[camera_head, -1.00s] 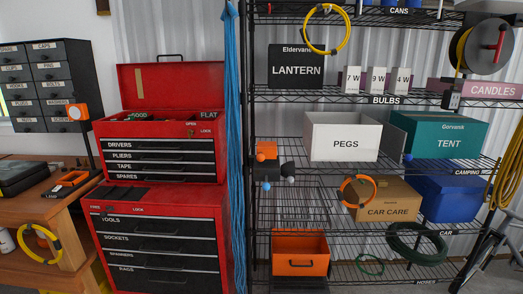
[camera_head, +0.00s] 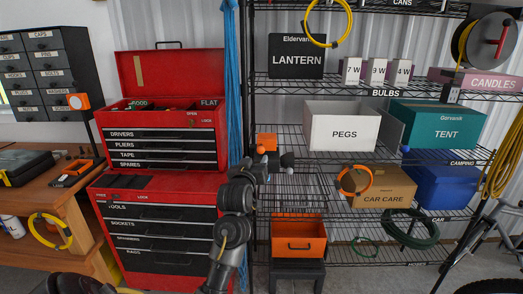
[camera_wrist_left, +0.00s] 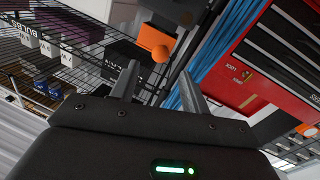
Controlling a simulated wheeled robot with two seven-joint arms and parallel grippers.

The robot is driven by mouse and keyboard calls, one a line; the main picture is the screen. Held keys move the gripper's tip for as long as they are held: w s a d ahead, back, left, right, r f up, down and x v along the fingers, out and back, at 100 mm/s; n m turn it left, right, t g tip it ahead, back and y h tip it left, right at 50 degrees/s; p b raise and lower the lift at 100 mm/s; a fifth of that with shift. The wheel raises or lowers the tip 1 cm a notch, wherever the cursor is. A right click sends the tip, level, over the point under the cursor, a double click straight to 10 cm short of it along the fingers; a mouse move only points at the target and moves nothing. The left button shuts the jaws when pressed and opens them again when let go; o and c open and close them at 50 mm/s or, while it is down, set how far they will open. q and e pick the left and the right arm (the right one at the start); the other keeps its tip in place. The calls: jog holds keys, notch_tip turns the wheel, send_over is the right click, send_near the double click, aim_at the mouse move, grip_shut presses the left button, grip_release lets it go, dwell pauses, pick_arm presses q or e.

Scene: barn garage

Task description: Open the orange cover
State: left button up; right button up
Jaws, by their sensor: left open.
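The orange cover (camera_head: 266,141) is a small square panel on a dark box on the rack, just right of the blue hanging cloth. An orange ball (camera_head: 260,149) sits at its lower left edge; it also shows in the left wrist view (camera_wrist_left: 160,53), with an orange panel (camera_wrist_left: 158,20) beyond it. My left gripper (camera_head: 254,164) is raised in front of the box and hides its lower part. In the left wrist view my gripper's fingers (camera_wrist_left: 158,76) are apart and empty, with the ball beyond their tips. My right gripper is not in view.
A red tool chest (camera_head: 165,238) stands close on the left, beside the blue cloth (camera_head: 230,80). A grey ball (camera_head: 287,160) sticks out right of my gripper.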

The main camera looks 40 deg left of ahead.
aim_at(261, 152)
pick_arm(q)
jog(key=p+x, duration=0.2)
jog(key=x, duration=0.6)
jog(key=shift+w+a, duration=0.15)
jog(key=shift+w, duration=0.15)
jog(key=shift+c, duration=0.5)
grip_shut()
